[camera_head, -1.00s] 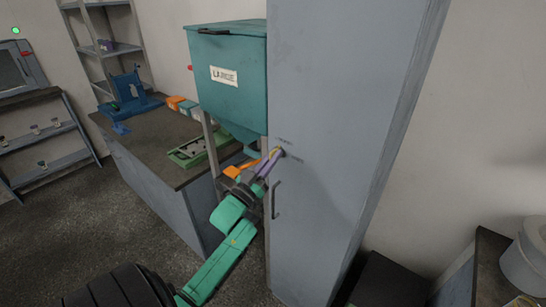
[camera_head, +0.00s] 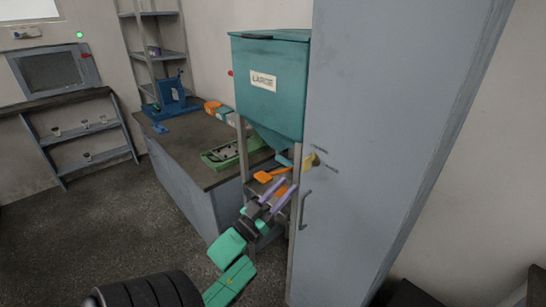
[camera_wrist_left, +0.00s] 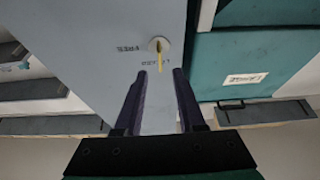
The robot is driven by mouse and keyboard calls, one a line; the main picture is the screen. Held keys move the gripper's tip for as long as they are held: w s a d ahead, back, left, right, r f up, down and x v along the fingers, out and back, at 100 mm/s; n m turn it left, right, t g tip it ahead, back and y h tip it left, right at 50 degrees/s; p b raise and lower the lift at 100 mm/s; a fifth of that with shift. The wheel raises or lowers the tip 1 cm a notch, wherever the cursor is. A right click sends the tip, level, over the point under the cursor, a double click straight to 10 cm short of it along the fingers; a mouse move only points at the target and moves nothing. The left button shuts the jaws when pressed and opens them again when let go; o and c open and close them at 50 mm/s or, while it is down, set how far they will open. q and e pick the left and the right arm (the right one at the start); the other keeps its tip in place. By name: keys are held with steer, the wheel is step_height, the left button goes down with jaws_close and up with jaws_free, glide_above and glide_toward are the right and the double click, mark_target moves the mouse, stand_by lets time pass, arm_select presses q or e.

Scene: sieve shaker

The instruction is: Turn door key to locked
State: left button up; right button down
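The tall grey cabinet door (camera_head: 350,220) carries a yellow key (camera_head: 311,160) in a lock, with small dark markings beside it. In the left wrist view the yellow key (camera_wrist_left: 159,58) sits in a round lock plate (camera_wrist_left: 153,44). Its handle points down in that picture, toward a partly hidden marking, with the upside-down word FREE to its left. My left gripper (camera_head: 279,189) is open and empty, below and left of the key in the head view. Its purple fingers (camera_wrist_left: 159,75) are apart, with the key ahead of the gap between them. My right gripper is out of view.
A door handle (camera_head: 303,209) is below the lock. A teal hopper (camera_head: 270,85) on a frame stands left of the cabinet. A workbench (camera_head: 190,163) holds a green tray (camera_head: 222,160) and a blue device (camera_head: 171,98). The floor (camera_head: 100,225) at left is clear.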

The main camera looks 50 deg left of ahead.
arm_select(q)
steer(key=b+v, duration=0.1)
steer(key=v, duration=0.4)
steer(key=shift+f, duration=0.1)
steer(key=s+d+f+g, duration=0.1)
steer(key=f+g, duration=0.2)
steer(key=f, duration=0.9)
steer(key=s+d+f+n+g, duration=0.15)
steer(key=f+g, duration=0.25)
steer(key=f, duration=0.8)
steer(key=d+f+g, duration=0.1)
steer(key=f+g, duration=0.2)
steer(key=f, duration=0.9)
steer(key=s+d+f+m+g, duration=0.1)
steer(key=s+d+f+g, duration=0.2)
steer(key=s+f, duration=0.4)
steer(key=s+d+f+m+g, duration=0.2)
steer(key=s+f, duration=0.4)
steer(key=s, duration=0.3)
steer(key=s+d+f+m+g, duration=0.1)
steer(key=s+d+f+g, duration=0.3)
steer(key=s+f+g, duration=0.2)
steer(key=shift+s+f+m+h, duration=0.4)
steer(key=shift+s+f, duration=0.45)
steer(key=shift+s, duration=0.4)
